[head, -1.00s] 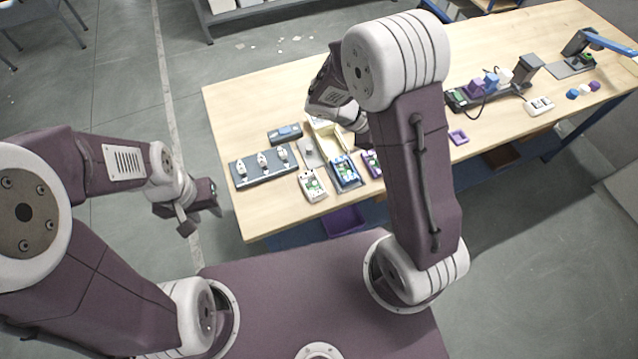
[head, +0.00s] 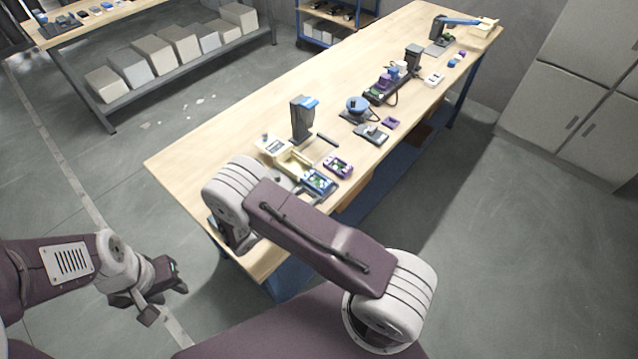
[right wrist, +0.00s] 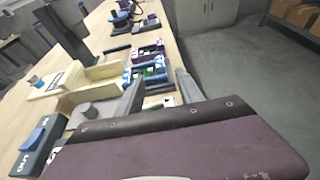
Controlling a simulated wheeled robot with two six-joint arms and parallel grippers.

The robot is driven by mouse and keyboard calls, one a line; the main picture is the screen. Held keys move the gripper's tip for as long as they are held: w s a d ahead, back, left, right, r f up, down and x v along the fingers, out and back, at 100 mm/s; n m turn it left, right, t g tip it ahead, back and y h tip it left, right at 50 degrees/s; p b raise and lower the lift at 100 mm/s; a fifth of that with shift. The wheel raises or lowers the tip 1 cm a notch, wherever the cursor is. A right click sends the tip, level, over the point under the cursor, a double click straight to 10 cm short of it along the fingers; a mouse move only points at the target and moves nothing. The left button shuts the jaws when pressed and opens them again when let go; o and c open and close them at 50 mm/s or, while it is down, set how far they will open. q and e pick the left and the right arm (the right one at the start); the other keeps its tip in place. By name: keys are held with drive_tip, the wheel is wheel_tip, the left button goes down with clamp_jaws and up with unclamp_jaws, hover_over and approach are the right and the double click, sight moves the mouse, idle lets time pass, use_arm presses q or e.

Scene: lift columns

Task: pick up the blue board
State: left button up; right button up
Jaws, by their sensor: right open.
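The blue board (head: 319,181) is a blue-framed tray with green and white parts, lying near the front edge of the long wooden table. In the right wrist view, the blue board (right wrist: 146,76) lies just beyond my right gripper (right wrist: 158,97). That gripper is open, its two grey fingers apart, with a small white part showing between them. In the head view my right arm hides the right gripper. My left gripper (head: 164,297) hangs empty over the floor, left of the table, with its fingers apart.
A purple-framed board (head: 338,167) lies just behind the blue one. A cream tray (head: 292,163) is beside them, and a dark upright stand (head: 302,120) is behind. The wooden table (head: 225,130) has bare room at its back left. Grey cabinets (head: 585,100) stand at the right.

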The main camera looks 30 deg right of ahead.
sight(325, 184)
drive_tip(key=shift+p+x, duration=0.35)
drive_tip(key=shift+x, duration=0.5)
drive_tip(key=shift+w+d, duration=0.1)
drive_tip(key=shift+d, duration=0.1)
drive_tip(key=shift+w+d, duration=0.1)
drive_tip(key=shift+d, duration=0.15)
drive_tip(key=x, duration=0.1)
drive_tip(key=p+x, duration=0.1)
drive_tip(key=x, duration=0.1)
drive_tip(key=p+x, duration=0.1)
drive_tip(key=shift+d+r, duration=0.3)
drive_tip(key=shift+w+d+f, duration=0.2)
drive_tip(key=shift+d+f, duration=0.05)
drive_tip(key=shift+d, duration=0.05)
use_arm(q)
drive_tip(key=r, duration=0.3)
drive_tip(key=shift+s+a, duration=0.1)
drive_tip(key=shift+a, duration=0.2)
use_arm(e)
clamp_jaws()
